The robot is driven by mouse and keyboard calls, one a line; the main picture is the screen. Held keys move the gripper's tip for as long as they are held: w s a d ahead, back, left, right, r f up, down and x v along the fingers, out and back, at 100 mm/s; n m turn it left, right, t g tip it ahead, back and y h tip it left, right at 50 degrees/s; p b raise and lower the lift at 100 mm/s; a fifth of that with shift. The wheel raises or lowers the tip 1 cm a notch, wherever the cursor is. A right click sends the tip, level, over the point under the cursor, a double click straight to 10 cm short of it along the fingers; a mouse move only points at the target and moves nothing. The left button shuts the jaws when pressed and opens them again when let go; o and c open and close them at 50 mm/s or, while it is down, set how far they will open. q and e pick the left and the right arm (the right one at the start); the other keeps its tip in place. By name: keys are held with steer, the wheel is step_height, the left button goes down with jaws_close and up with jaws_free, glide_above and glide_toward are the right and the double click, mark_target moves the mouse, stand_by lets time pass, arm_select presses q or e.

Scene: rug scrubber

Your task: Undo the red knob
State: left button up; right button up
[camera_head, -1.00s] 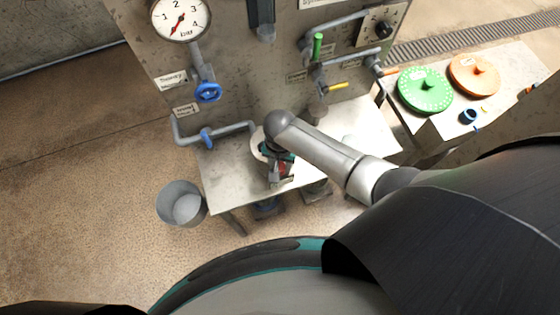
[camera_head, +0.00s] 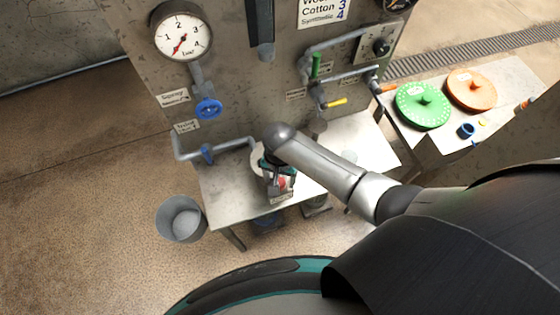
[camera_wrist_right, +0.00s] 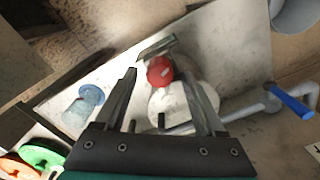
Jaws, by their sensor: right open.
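The red knob (camera_wrist_right: 159,71) shows in the right wrist view, beside a grey metal bracket or plate on a pale round body (camera_wrist_right: 185,103). In the head view the red knob (camera_head: 283,183) is partly hidden by my right gripper (camera_head: 279,172). In the wrist view my right gripper (camera_wrist_right: 160,74) is open, its two fingers apart with the knob showing between their tips. I cannot tell whether the fingers touch the knob or how deep they reach. My left gripper is in no view.
The pale table (camera_head: 225,198) stands against a panel with a gauge (camera_head: 181,32), a blue valve wheel (camera_head: 208,108) and grey pipes. A clear bluish vessel (camera_wrist_right: 83,106) stands left of the fingers. A bucket (camera_head: 181,219) is on the floor. Green (camera_head: 423,105) and orange discs (camera_head: 471,89) lie at right.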

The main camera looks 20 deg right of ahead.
mark_target(280, 181)
arm_select(q)
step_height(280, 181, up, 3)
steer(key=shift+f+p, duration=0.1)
steer(key=shift+p, duration=1.15)
arm_select(e)
step_height(280, 181, up, 14)
steer(key=shift+f, duration=0.2)
